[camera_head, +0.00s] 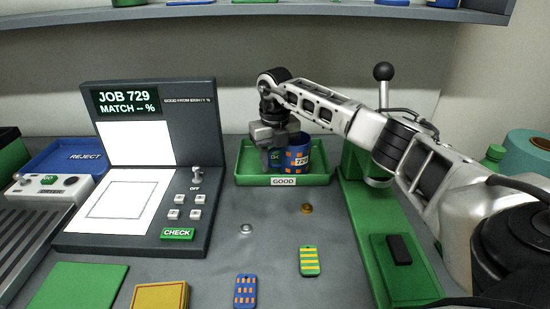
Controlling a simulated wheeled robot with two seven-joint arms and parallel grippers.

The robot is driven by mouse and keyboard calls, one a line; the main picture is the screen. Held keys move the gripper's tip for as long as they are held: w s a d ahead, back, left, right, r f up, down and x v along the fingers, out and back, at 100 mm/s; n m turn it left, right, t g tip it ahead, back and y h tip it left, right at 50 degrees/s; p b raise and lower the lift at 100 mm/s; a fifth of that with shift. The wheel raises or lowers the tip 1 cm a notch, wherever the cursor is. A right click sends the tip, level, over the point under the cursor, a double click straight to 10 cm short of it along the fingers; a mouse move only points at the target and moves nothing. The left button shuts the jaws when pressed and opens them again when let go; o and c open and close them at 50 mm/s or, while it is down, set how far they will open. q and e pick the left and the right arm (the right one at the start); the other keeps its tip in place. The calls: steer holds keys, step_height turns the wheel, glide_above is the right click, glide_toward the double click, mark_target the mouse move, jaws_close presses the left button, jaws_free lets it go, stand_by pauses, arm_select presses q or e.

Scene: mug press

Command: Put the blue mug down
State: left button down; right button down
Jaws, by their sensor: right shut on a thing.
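The blue mug (302,160), with orange marks and a 729 label, is upright within the outline of the green GOOD tray (250,178). I cannot tell whether its base touches the tray floor. My right gripper (272,150) reaches in from the right, points down and is shut on the mug at its left side. The gripper hides part of the mug and of the tray's back. My left gripper is not in view.
A grey console with a JOB 729 screen (126,101) stands left of the tray. A blue REJECT tray (85,157) is at the far left. A green press (375,225) stands just right of the GOOD tray. Patterned tags (309,261) and small discs (306,209) lie in front.

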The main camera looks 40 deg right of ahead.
steer(key=c, duration=0.9)
jaws_free()
step_height(320, 180, up, 12)
steer(key=shift+r, duration=0.1)
